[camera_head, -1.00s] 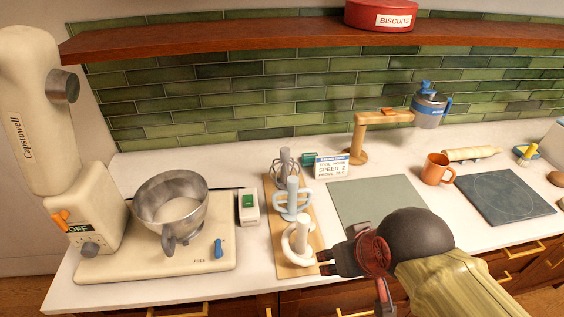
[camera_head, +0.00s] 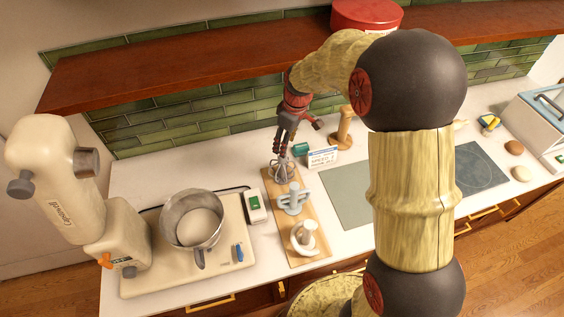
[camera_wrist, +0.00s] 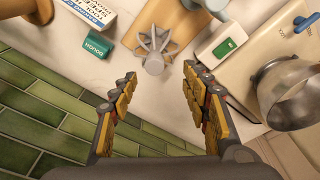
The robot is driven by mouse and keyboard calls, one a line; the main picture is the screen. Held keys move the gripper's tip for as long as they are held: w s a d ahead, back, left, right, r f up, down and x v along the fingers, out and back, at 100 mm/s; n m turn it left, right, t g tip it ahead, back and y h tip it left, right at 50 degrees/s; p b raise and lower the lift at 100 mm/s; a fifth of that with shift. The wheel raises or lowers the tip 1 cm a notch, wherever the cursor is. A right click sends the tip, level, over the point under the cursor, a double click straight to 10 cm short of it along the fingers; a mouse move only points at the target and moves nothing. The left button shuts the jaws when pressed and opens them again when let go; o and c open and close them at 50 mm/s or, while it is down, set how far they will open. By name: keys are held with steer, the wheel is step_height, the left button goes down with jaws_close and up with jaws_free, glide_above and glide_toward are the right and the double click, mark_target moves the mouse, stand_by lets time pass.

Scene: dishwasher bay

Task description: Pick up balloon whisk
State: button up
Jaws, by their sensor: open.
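The balloon whisk (camera_head: 283,171) is a grey wire whisk at the back end of a wooden board (camera_head: 310,258). It also shows in the wrist view (camera_wrist: 154,50), with its round hub facing the camera. My gripper (camera_head: 285,150) is above the whisk, pointing down, and partly covers it in the head view. In the wrist view my gripper (camera_wrist: 158,78) is open, its two fingers spread on either side, and the whisk lies beyond the gap between the tips. Nothing is between the fingers.
A pale blue attachment (camera_head: 293,200) and a white one (camera_head: 304,238) stand on the same board. A small sign (camera_head: 322,157) and a green box (camera_head: 301,149) are close by. A switch box (camera_head: 255,205) and the mixer bowl (camera_head: 192,219) stand left. The shelf (camera_head: 200,75) hangs behind.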

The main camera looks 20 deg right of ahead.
mark_target(282, 167)
steer(key=shift+w+f+p, duration=0.25)
steer(key=shift+w+p, duration=0.05)
steer(key=shift+w, duration=0.15)
steer(key=shift+w+f+n, duration=0.25)
steer(key=shift+f+n, duration=0.05)
steer(key=shift+f, duration=0.4)
steer(key=f, duration=0.5)
steer(key=w+f+p, duration=0.1)
steer(key=f, duration=0.1)
steer(key=shift+a+f, duration=0.15)
steer(key=shift+a, duration=0.15)
steer(key=c, duration=1.1)
jaws_close()
